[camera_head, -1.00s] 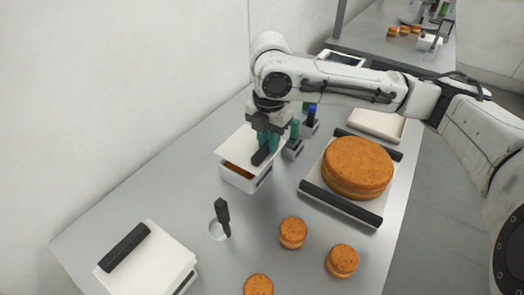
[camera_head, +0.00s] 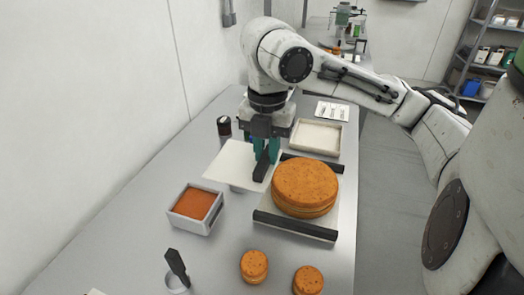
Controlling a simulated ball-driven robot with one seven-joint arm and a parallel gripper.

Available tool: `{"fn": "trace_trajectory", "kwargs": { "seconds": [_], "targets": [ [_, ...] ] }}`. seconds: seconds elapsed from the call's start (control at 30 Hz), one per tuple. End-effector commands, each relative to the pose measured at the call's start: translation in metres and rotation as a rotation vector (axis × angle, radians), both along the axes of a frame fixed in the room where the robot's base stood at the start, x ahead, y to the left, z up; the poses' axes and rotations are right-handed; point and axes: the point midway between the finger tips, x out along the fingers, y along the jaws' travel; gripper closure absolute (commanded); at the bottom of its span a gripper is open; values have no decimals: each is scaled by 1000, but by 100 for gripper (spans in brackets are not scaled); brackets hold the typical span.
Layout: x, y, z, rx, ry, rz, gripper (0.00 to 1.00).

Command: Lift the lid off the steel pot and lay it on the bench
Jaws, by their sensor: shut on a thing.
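The pot (camera_head: 187,221) is a square, pale grey box standing open on the bench, with an orange-brown filling showing inside. Its lid (camera_head: 228,162) is a flat white square with a black bar handle (camera_head: 261,170). My gripper (camera_head: 267,153), with green fingers, is shut on that handle. The lid is off the pot, behind it and to its right, beside the cake board. The lid looks roughly level; I cannot tell how high it is above the bench (camera_head: 120,228). Part of a pale object shows under its front edge.
A large round cake (camera_head: 305,186) sits on a board with black end bars (camera_head: 296,227), right of the lid. Two small cakes (camera_head: 254,266) (camera_head: 308,280) and a black-handled tool (camera_head: 177,267) are in front. Behind are a dark canister (camera_head: 224,127) and a shallow tray (camera_head: 316,138).

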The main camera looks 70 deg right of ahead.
Motion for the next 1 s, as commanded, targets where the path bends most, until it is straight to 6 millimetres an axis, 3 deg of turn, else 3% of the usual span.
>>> {"fn": "trace_trajectory", "kwargs": {
  "seconds": [0.5,1.0],
  "targets": [
    [1,0,35,0,-1,-1,100],
    [0,-5,28,5,-1,-35,100]
  ]
}}
